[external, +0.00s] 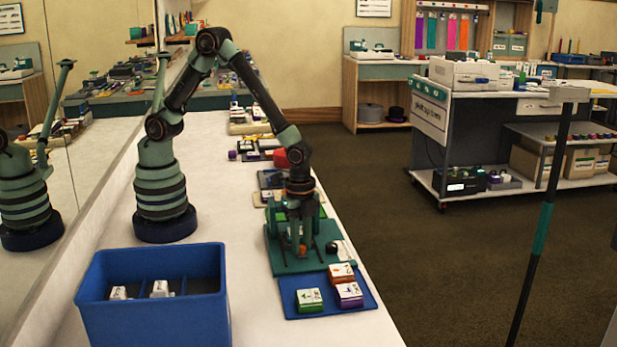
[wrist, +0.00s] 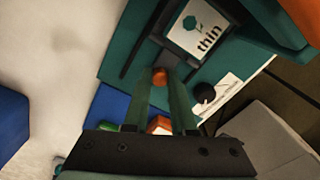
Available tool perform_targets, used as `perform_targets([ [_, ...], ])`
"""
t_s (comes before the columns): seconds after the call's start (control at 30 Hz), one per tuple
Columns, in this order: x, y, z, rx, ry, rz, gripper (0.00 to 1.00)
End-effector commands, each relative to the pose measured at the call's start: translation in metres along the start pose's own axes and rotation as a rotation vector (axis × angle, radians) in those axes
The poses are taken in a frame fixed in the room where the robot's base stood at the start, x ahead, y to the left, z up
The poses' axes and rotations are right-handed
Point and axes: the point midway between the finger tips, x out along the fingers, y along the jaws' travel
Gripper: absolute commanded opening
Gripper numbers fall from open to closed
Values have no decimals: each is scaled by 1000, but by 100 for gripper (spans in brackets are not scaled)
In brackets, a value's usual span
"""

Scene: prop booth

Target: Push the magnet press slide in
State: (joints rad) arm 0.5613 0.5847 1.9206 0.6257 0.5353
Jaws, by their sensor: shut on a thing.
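The magnet press is a flat teal base (external: 285,262) near the table's right edge; it also fills the upper middle of the wrist view (wrist: 118,62). A white tile marked "thin" (wrist: 196,28) with a green emblem lies between dark rails on it. My gripper (external: 301,246) points down over the press. In the wrist view its two green fingers (wrist: 161,85) are shut on a small orange knob (wrist: 160,77). I cannot tell how far in the slide is. A round black knob (wrist: 205,93) and a white label (wrist: 228,92) sit beside the fingers.
A blue tray (external: 290,284) with several coloured blocks lies just in front of the press. A blue divided bin (external: 160,320) holding two white pieces stands at front left. More boxes line the table behind the press. Bare white tabletop (external: 245,260) lies left of it.

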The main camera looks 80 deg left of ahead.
Motion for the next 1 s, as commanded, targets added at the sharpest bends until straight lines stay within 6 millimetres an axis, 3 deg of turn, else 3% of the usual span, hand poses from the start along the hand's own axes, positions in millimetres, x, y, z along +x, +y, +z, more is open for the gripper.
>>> perform_targets([
  [0.47,-1,1,1,2,-4,2,0],
  [0.8,-1,-20,41,-1,-3,1,0],
  [1.0,-1,-21,44,-2,-5,2,0],
])
